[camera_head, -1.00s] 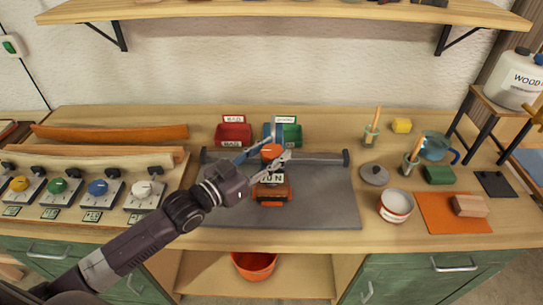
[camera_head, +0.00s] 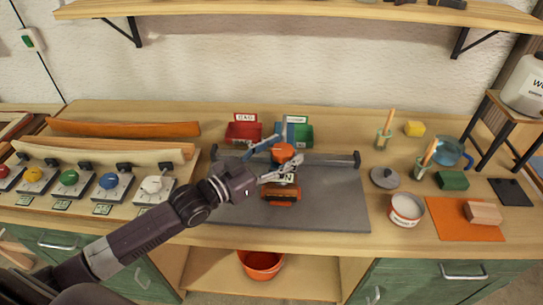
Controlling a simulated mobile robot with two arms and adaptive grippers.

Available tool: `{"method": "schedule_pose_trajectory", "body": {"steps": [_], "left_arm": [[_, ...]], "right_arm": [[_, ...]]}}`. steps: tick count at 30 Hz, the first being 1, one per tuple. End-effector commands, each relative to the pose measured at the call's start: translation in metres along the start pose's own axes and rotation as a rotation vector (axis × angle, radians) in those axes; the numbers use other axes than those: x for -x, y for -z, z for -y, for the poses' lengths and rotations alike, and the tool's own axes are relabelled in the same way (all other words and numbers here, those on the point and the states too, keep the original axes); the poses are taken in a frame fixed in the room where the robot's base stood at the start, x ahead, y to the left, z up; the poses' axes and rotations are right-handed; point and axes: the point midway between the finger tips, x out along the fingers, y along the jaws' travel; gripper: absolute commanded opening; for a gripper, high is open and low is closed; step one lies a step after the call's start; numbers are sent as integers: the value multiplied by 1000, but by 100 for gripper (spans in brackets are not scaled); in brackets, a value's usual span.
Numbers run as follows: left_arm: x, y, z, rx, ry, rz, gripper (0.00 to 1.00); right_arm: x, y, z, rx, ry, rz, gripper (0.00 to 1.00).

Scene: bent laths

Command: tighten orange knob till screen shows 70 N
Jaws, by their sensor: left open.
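The orange knob (camera_head: 283,152) sits on top of an orange clamp device (camera_head: 280,192) on the grey mat (camera_head: 335,200). A small screen (camera_head: 285,178) on the device faces me; its edge shows an "N", but the number is hidden behind my gripper's lower finger. My left gripper (camera_head: 274,161) comes in from the left and is open, with one finger behind the knob and one in front of it. I cannot tell whether the fingers touch the knob. My right gripper is not in view.
A red bin (camera_head: 243,134) and a green bin (camera_head: 303,136) stand behind the clamp. A dark bar (camera_head: 335,160) runs across the mat's back. Dial boxes (camera_head: 108,187) line the left; a white pot (camera_head: 405,208) and orange sheet (camera_head: 455,228) lie right. The mat's right part is clear.

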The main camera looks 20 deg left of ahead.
Motion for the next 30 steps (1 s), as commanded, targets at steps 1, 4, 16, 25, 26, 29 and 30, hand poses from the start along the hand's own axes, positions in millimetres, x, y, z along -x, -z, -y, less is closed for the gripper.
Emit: {"method": "schedule_pose_trajectory", "body": {"steps": [1,4,16,25,26,29,30], "left_arm": [[4,-1,0,0,0,2,58],[16,-2,0,1,1,5,58],[79,-2,0,1,0,5,58],[110,-1,0,0,0,1,58],[112,0,0,0,-1,1,58],[116,0,0,0,-1,1,58],[116,0,0,-1,-1,0,58]], "right_arm": [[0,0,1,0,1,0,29],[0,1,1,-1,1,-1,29],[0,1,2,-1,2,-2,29],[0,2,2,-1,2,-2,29],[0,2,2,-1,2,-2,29],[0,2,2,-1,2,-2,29],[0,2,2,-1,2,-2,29]]}}
